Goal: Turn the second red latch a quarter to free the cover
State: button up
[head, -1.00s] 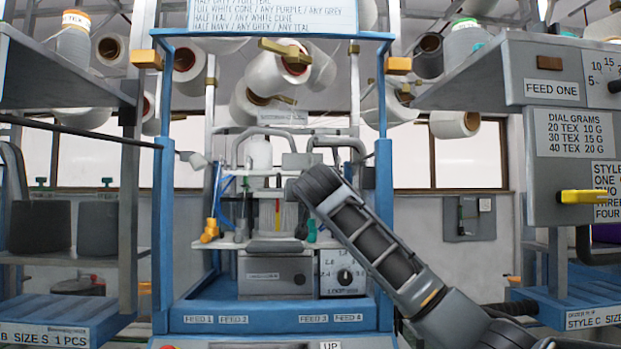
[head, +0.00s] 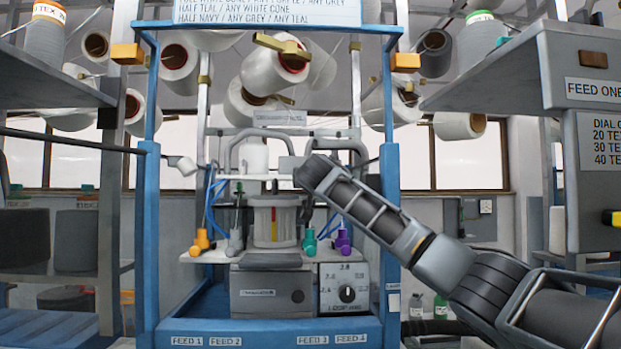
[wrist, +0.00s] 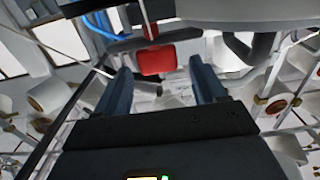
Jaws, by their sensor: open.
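A red latch (wrist: 157,59) shows in the wrist view as a red block, with a thin red strip above it. It lies between the two dark blue fingertips of my gripper (wrist: 160,67) in the picture. The fingers are apart with nothing held, and I cannot tell whether either touches the latch. In the head view my gripper (head: 288,167) is at the upper front of the knitting machine (head: 270,285), its fingers not clear. No red latch can be made out there. A ribbed grey cylinder (head: 263,225) stands below my gripper; I cannot tell whether it is the cover.
Blue posts (head: 389,220) frame the machine on both sides, and my arm crosses the right one. Grey curved tubes (head: 240,145) stand close around my gripper. Yarn cones (head: 272,70) hang above. Grey shelves (head: 50,85) flank the machine.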

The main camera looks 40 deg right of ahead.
jog(key=shift+w+d, duration=0.15)
jog(key=shift+w, duration=0.1)
jog(key=shift+c, duration=0.2)
jog(key=c, duration=1)
jog(key=shift+a+r+n+t+y+p, duration=0.1)
jog(key=shift+a+n+t+y+p, duration=0.15)
jog(key=shift+n+t+y+p, duration=0.45)
jog(key=y, duration=0.1)
jog(key=n+y+p, duration=0.1)
jog(key=shift+s+d+n+t+y+p, duration=0.1)
jog(key=shift+d+n+t+y+p, duration=0.2)
jog(key=shift+y, duration=0.1)
jog(key=o, duration=1)
jog(key=shift+d, duration=0.1)
